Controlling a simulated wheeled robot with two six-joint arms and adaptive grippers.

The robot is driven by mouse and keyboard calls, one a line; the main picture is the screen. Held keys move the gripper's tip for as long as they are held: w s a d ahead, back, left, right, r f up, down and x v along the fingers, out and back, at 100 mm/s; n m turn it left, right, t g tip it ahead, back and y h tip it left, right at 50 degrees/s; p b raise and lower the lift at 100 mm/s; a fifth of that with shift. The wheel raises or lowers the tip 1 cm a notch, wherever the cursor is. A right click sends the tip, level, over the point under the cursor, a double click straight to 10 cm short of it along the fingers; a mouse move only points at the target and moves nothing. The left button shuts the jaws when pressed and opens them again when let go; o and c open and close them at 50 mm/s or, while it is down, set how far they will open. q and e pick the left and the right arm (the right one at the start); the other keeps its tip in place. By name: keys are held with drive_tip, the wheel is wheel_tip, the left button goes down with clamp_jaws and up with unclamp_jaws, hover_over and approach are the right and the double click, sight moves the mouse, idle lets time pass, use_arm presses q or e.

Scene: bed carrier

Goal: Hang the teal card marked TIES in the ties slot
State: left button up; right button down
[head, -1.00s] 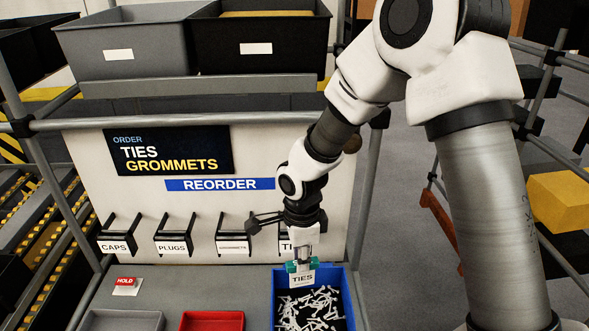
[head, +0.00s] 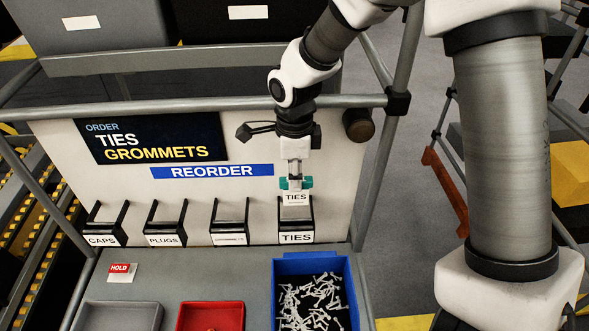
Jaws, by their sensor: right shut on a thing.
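The teal card marked TIES (head: 296,199) is upright in my right gripper (head: 295,181), which is shut on its top edge. The card's white face with the word TIES shows, and teal shows around the fingers. The ties slot (head: 296,237), a black holder labelled TIES, is on the white board directly below the card in the picture. The card's lower edge appears at or just above the slot's opening; I cannot tell whether it is inside. My left gripper is not in view.
Slots for caps (head: 103,239), plugs (head: 165,239) and a third label (head: 229,238) stand to the left. Below are a blue bin (head: 281,265) of white ties, a red tray (head: 211,304), a grey tray (head: 119,304) and a HOLD card (head: 121,270). A rail (head: 200,107) crosses above the board.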

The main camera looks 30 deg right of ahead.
sight(295, 194)
drive_tip(key=shift+s+a+r, duration=0.15)
drive_tip(key=shift+s, duration=0.05)
drive_tip(key=shift+w+f, duration=0.1)
drive_tip(key=shift+f, duration=0.2)
drive_tip(key=f+b, duration=0.4)
drive_tip(key=f, duration=0.1)
drive_tip(key=shift+w+d+f, duration=0.2)
drive_tip(key=shift+f, duration=0.1)
drive_tip(key=shift+w+d+f, duration=0.1)
drive_tip(key=shift+p, duration=0.3)
wheel_tip(295, 194, down, 7)
drive_tip(key=b, duration=0.5)
idle(2.3)
